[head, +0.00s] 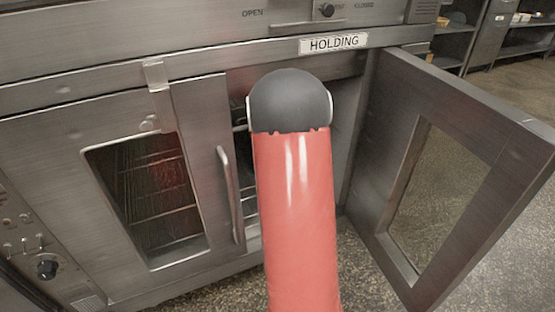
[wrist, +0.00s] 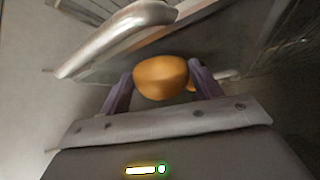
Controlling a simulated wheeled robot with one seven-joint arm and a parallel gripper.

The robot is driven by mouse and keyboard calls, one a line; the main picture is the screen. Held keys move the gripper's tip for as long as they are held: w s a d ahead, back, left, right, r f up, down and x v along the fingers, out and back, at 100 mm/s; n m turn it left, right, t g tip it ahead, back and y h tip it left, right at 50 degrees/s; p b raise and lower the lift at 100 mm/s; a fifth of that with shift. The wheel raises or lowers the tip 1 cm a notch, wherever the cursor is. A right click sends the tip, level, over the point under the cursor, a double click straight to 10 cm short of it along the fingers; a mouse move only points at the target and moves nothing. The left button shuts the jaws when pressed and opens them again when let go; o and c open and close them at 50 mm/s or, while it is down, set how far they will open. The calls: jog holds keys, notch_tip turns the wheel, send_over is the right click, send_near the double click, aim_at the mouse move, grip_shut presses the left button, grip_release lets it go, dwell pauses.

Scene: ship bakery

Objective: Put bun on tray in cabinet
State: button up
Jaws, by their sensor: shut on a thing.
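My gripper (wrist: 160,88) is shut on an orange-brown bun (wrist: 160,76), with one finger on each side of it in the wrist view. A metal door handle (wrist: 115,38) shows just beyond the bun on the left. In the head view my arm covers the gripper and the bun. The steel holding cabinet (head: 335,42) stands ahead. Its right door (head: 393,245) is swung wide open and its left door (head: 100,190) is shut. The cabinet's inside is mostly hidden behind my arm, and I cannot make out a tray.
The shut left door has a window with wire racks (head: 155,195) behind it and a vertical handle (head: 231,190) near the opening. The open door juts out at the right. Shelves (head: 515,40) stand at the back right.

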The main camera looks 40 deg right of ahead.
jog(key=shift+f, duration=0.6)
jog(key=shift+f, duration=0.2)
jog(key=o, duration=1.1)
jog(key=shift+r, duration=0.3)
jog(key=p+v, duration=0.3)
jog(key=v, duration=0.8)
jog(key=shift+s+a+r, duration=0.2)
jog(key=shift+s+r, duration=0.05)
jog(key=shift+s, duration=0.1)
